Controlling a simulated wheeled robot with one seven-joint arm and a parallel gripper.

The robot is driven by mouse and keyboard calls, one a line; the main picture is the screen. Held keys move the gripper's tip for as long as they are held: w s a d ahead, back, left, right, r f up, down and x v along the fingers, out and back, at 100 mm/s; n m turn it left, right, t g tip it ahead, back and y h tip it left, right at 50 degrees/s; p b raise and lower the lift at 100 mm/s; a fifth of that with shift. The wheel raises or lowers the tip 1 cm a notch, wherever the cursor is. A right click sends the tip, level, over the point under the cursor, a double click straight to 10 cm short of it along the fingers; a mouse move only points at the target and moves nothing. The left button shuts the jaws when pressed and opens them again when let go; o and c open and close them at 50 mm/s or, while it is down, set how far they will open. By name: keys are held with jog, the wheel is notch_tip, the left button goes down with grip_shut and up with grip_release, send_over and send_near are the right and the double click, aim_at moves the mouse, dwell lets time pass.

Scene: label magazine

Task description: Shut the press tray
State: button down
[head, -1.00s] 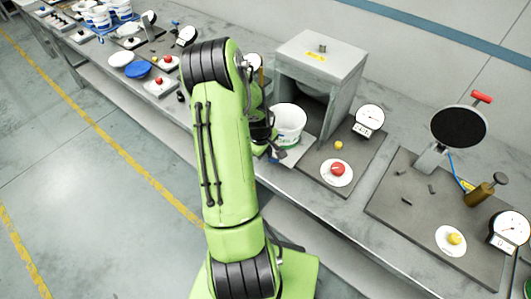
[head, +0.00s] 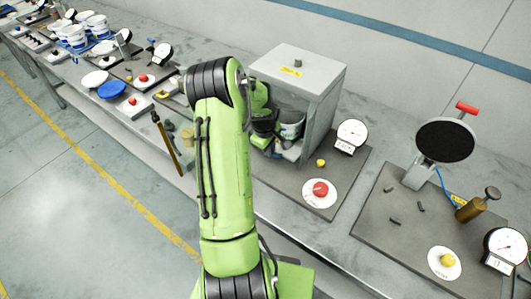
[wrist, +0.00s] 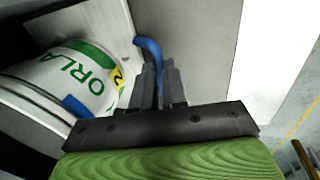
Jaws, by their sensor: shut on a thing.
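The press is a grey box-shaped housing (head: 316,77) with an open front, standing on the bench. A white tub (head: 291,122) sits inside its opening, on the press tray (head: 292,152), of which only a small part shows behind my arm. My gripper (wrist: 160,88) is at the front of the opening, shut on a blue curved handle (wrist: 149,48). In the wrist view the tub (wrist: 75,80), with green lettering, lies just left of the fingers. In the head view my arm hides the fingers and the handle.
A red button (head: 321,189), a yellow knob (head: 321,163) and a dial gauge (head: 352,131) are right of the press. Farther right is another board with a black disc (head: 445,141). Dishes and tubs stand far left. The floor at left is clear.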

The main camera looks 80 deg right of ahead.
jog(key=c, duration=1.2)
grip_release()
jog(key=shift+o, duration=0.2)
